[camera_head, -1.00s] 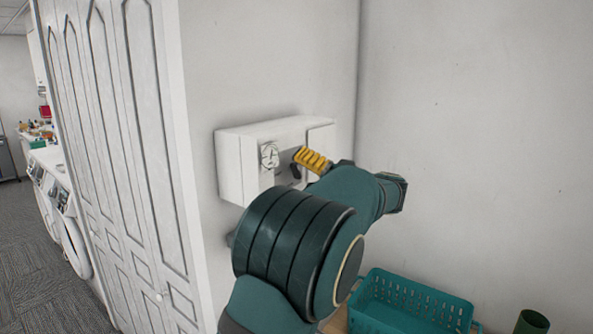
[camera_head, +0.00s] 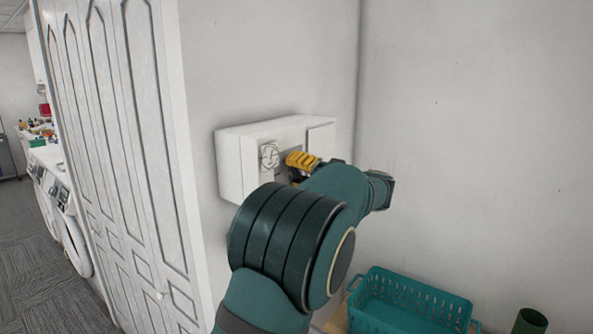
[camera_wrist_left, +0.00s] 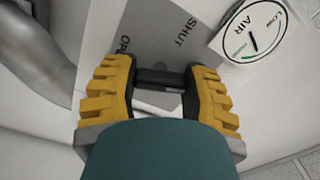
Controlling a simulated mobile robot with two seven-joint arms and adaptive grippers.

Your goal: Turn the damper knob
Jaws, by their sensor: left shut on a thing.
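The damper knob (camera_wrist_left: 160,78) is a dark bar between my left gripper's fingers in the left wrist view. It sits on a grey plate (camera_wrist_left: 150,35) printed "SHUT" and, partly covered, "OP…". In the head view my left gripper (camera_head: 303,160) is at the front of the white wall box (camera_head: 235,170), and its fingers and wrist hide the knob. In the wrist view the yellow-padded left gripper (camera_wrist_left: 160,76) is shut on the knob, one finger on each side. A round gauge (camera_head: 269,156) marked "AIR" and "LOW" is beside the plate. My right gripper is not in view.
A grey pipe (camera_wrist_left: 35,50) runs along the upper left of the wrist view. A teal basket (camera_head: 440,305) and a dark green cup (camera_head: 531,322) stand below the box at right. White panelled doors (camera_head: 120,130) are at left. The wall at right is bare.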

